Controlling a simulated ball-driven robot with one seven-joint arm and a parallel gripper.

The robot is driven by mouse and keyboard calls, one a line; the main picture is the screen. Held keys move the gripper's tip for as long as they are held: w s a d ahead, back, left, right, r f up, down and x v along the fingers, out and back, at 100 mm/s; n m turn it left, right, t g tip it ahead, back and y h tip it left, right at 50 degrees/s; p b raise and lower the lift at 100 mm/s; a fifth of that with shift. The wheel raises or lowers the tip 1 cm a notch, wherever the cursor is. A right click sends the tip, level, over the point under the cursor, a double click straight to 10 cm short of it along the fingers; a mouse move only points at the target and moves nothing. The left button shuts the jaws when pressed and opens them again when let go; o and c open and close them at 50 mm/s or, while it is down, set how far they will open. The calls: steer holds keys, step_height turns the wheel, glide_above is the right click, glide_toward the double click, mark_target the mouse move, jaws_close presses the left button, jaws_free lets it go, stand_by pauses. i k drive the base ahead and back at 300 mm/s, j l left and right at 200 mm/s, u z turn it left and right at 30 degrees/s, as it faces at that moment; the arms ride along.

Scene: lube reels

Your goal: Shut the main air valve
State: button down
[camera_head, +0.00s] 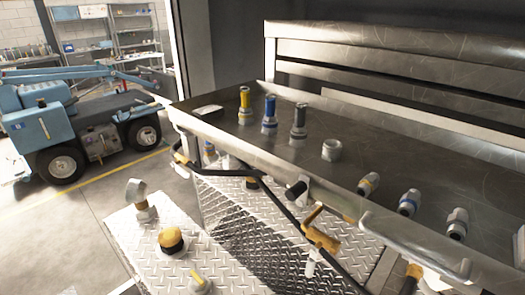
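No label shows which fitting is the main air valve. A yellow-orange lever-like fitting (322,239) sits on a black hose or pipe in front of the metal bench; its exact position, open or shut, I cannot tell. A round yellow-orange knob (172,240) on a dark base stands on the diamond-plate box at lower left. A smaller pale knob with a yellow mark (200,284) is at the bottom edge, partly cut off. My gripper is not in view.
The metal bench (230,135) holds upright yellow, blue and grey-topped fittings (298,121). More fittings line its front. A pale handrail (415,243) and the black hose (240,173) run along the front edge. Open floor and a blue vehicle (75,120) lie beyond.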

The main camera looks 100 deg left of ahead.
mark_target(179, 170)
steer(key=u, duration=0.4)
steer(key=l+u, duration=0.1)
steer(key=u, duration=0.7)
steer(key=k+l+u, duration=0.1)
steer(key=u, duration=0.7)
